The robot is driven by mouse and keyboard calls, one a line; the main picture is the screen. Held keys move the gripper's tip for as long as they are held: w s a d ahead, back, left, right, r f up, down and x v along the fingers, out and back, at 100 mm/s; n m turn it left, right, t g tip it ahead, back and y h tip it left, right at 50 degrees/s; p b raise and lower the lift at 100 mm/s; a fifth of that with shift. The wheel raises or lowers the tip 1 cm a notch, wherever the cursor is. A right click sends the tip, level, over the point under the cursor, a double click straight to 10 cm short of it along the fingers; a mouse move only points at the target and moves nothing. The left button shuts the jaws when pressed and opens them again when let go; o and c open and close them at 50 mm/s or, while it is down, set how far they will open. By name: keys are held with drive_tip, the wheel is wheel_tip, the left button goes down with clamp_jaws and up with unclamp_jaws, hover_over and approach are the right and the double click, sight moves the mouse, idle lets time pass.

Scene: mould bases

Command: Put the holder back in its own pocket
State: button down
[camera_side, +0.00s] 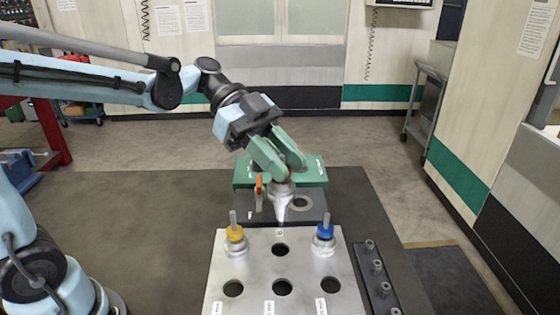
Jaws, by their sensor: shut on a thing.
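My gripper (283,172) has green fingers and is shut on a silver tapered holder (281,201). A little red shows on the holder between the fingers; its top is hidden. The holder hangs roughly upright, narrow end down, near the rear edge of the metal pocket plate (258,270). I cannot tell how high its tip is above the plate. The plate has empty round pockets: one in the middle of the back row (280,249) and three in the front row. A yellow-ringed holder (235,238) stands back left and a blue-ringed holder (324,237) back right.
Behind the plate is a green fixture (241,177) with a grey top, a ringed hole (301,203) and an orange lever (259,187). A dark rail with several pegs (377,267) lies right of the plate. The dark mat at left (150,215) is clear.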

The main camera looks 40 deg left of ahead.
sight(280, 218)
drive_tip(key=shift+s+f, duration=0.15)
drive_tip(key=shift+f, duration=5.95)
drive_tip(key=c, duration=0.8)
unclamp_jaws()
drive_tip(key=shift+o, duration=0.2)
drive_tip(key=shift+a, duration=0.1)
drive_tip(key=v, duration=1.2)
